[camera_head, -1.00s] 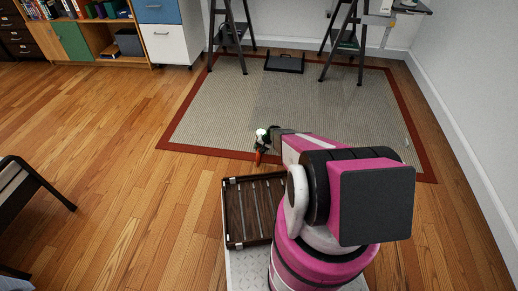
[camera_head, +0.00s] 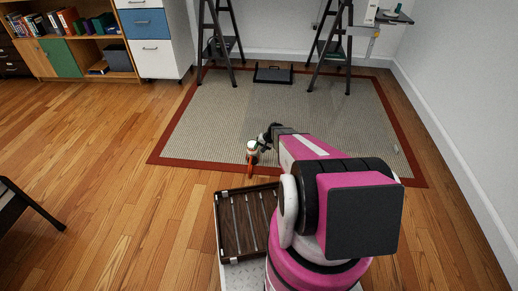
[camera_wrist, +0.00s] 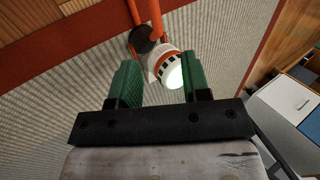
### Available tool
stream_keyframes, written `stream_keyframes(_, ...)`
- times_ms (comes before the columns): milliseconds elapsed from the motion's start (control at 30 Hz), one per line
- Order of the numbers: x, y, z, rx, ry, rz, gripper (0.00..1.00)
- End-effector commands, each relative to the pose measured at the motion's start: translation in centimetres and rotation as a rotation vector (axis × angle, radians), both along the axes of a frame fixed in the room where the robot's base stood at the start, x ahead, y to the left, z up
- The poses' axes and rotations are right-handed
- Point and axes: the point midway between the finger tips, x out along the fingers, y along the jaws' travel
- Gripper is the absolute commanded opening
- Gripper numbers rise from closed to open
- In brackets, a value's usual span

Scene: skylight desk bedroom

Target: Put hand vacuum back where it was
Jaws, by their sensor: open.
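A white and orange appliance, apparently the hand vacuum (camera_head: 252,147), shows in the head view just left of my gripper (camera_head: 266,138), over the near edge of the rug. Its orange part points down toward the picture's bottom. In the wrist view the vacuum (camera_wrist: 165,62) has a white round body with dark slots, a glowing pale end and orange tubes running up. My gripper's green fingers (camera_wrist: 160,83) are open, with the white body at the gap between their tips. I cannot tell whether they touch it. My arm hides part of the rug behind.
A grey rug with a red-brown border (camera_head: 215,115) covers the floor ahead. Black trestle legs (camera_head: 222,45) stand at its far side, with a desk corner (camera_head: 385,17) at upper right. A slatted dark tray (camera_head: 225,245) lies near my base.

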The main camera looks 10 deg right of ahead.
Motion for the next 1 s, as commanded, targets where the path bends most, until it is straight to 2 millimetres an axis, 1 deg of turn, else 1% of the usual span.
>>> stream_keyframes(33, -1.5, 0.5, 2.3, -0.016, 0.001, 0.019, 0.43)
stream_keyframes(67, -2.3, 0.8, 3.7, -0.029, 0.003, 0.032, 0.43)
stream_keyframes(100, -3.6, 1.2, 5.8, -0.049, 0.008, 0.053, 0.43)
stream_keyframes(167, -5.9, 2.0, 9.3, -0.089, 0.014, 0.091, 0.43)
stream_keyframes(200, -7.6, 2.4, 11.8, -0.121, 0.022, 0.117, 0.43)
stream_keyframes(267, -10.2, 2.9, 15.4, -0.171, 0.03, 0.154, 0.43)
stream_keyframes(300, -11.9, 3.2, 17.7, -0.205, 0.036, 0.176, 0.43)
stream_keyframes(367, -14.6, 3.5, 21.0, -0.258, 0.045, 0.207, 0.43)
stream_keyframes(400, -16.4, 3.7, 23.0, -0.292, 0.051, 0.224, 0.43)
stream_keyframes(500, -20.4, 3.7, 27.4, -0.375, 0.062, 0.259, 0.43)
stream_keyframes(600, -23.5, 3.6, 30.5, -0.444, 0.07, 0.28, 0.43)
stream_keyframes(700, -25.5, 3.5, 32.4, -0.491, 0.076, 0.292, 0.43)
stream_keyframes(800, -26.2, 3.3, 33.3, -0.514, 0.078, 0.296, 0.43)
stream_keyframes(1000, -26.2, 3.3, 33.4, -0.52, 0.08, 0.297, 0.43)
